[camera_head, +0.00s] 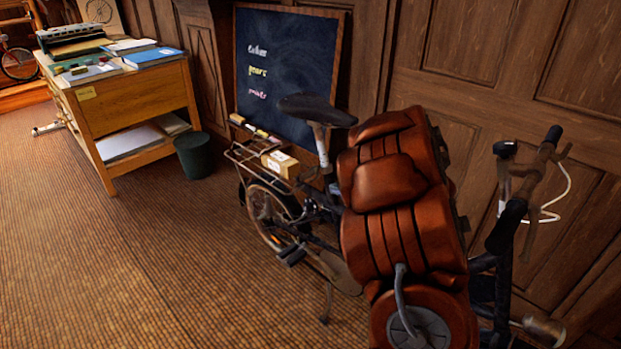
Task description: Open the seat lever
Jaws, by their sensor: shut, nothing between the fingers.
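A folding-style bicycle stands by the wall, with its black seat (318,108) on a pale seat post (322,148). The foot of the post, around the seat clamp, is dark and partly hidden, and I cannot make out the seat lever clearly. The rear wheel (262,215) and rear rack (250,165) are left of the post. The handlebar (538,170) with a white cable is at the right. The middle of the bicycle is hidden from this view. My gripper is not visible in the head view.
A blackboard (285,75) with writing leans behind the seat. A small box (281,163) is by the rack. A dark bin (193,155) and a wooden desk (140,103) with books stand at the left. The carpet (110,260) at the front left is clear.

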